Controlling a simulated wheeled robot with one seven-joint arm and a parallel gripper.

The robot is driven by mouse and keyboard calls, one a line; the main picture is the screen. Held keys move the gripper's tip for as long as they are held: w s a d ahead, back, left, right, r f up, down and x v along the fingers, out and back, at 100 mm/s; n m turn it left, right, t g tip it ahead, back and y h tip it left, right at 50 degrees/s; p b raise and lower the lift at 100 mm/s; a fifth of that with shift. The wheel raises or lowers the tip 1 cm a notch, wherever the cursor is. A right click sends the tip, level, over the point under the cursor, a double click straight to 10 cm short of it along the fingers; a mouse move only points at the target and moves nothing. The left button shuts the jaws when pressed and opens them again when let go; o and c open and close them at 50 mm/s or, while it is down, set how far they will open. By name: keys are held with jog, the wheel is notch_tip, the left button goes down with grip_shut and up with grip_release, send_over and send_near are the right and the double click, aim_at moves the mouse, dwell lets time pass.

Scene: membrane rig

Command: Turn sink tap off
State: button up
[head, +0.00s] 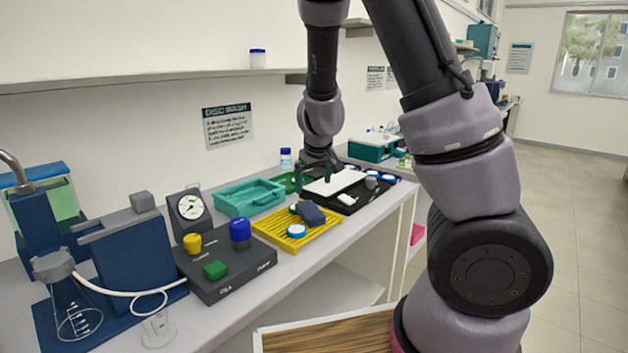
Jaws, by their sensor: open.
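A grey curved pipe (14,168) enters at the left edge, behind the blue stand; it may be the sink tap's spout, but I cannot tell. No tap handle or sink basin is clearly visible. My gripper (314,178) is open, fingers pointing down, over the black tray (347,204) with a white sheet (336,182) in the middle of the bench. It is far to the right of the grey pipe. I cannot tell whether the fingers touch anything.
A glass flask (76,318) with white tubing, a blue stand (130,250), a dark box with coloured knobs (226,283), a dial gauge (190,212), a teal tray (249,197) and a yellow rack (297,236) crowd the bench. A shelf (150,78) runs above. Floor is clear at right.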

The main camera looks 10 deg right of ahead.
jog(key=s+d+r+m+y, duration=0.1)
jog(key=s+r+m+y, duration=0.1)
jog(key=s+r, duration=0.5)
jog(key=s+d+r+m+y, duration=0.1)
jog(key=s+r+m+y, duration=0.2)
jog(key=s+r, duration=0.5)
notch_tip(320, 180, up, 5)
jog(key=shift+d+r, duration=0.1)
jog(key=shift+d, duration=0.2)
jog(key=s+d+r, duration=0.1)
jog(key=s, duration=0.1)
jog(key=s+d+r+m+h, duration=0.1)
jog(key=s, duration=0.2)
jog(key=s+d+r+m+t+h, duration=0.1)
jog(key=s, duration=0.2)
jog(key=shift+s+r, duration=0.1)
jog(key=shift+r, duration=0.2)
jog(key=shift+c, duration=0.6)
jog(key=shift+s, duration=0.25)
jog(key=c, duration=0.5)
grip_shut()
jog(key=shift+d, duration=0.1)
